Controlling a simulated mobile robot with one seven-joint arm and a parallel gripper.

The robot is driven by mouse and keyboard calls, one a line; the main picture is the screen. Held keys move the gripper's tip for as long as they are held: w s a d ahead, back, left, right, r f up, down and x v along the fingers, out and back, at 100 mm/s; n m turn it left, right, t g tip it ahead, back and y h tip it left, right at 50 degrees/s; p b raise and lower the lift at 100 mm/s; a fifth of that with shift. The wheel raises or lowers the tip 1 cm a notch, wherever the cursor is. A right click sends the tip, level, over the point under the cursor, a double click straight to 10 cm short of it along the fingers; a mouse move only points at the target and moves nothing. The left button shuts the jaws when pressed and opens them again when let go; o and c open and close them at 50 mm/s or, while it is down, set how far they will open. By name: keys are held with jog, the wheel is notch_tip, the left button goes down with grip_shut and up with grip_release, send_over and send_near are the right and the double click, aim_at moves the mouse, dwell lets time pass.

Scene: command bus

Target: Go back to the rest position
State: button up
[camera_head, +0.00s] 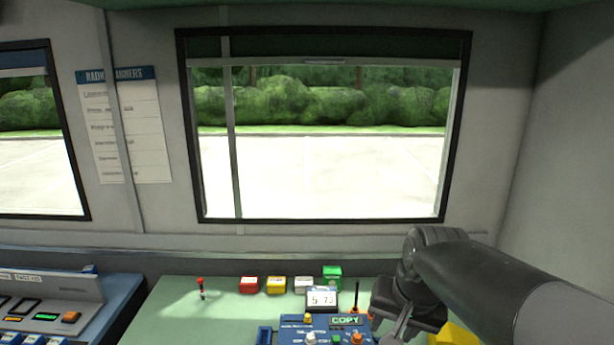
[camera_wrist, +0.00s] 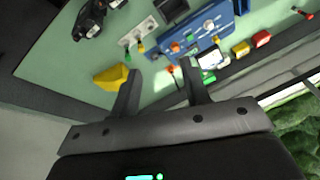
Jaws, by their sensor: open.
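My gripper (camera_head: 400,322) is at the lower right of the head view, above the right part of the green desk (camera_head: 180,300). In the wrist view my gripper (camera_wrist: 160,92) has its two fingers spread apart, with nothing between them. A blue control panel (camera_head: 292,332) with knobs and a green "COPY" display lies on the desk left of my gripper; it also shows in the wrist view (camera_wrist: 205,35). A yellow object (camera_head: 455,335) is partly hidden behind my arm; in the wrist view a yellow wedge (camera_wrist: 110,76) lies left of the fingers.
Red (camera_head: 249,285), yellow (camera_head: 276,285), white (camera_head: 303,285) and green (camera_head: 332,277) blocks line the back of the desk. A small card marked 573 (camera_head: 322,299) stands before them. A red-topped peg (camera_head: 201,288) stands left. A console (camera_head: 50,305) is at far left. The window wall (camera_head: 490,130) rises behind.

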jog(key=s+n+t+h, duration=0.1)
jog(key=s+n+t, duration=0.1)
jog(key=s, duration=0.8)
jog(key=shift+s+f+n, duration=0.15)
jog(key=shift+s+n, duration=0.05)
jog(key=shift+n, duration=0.7)
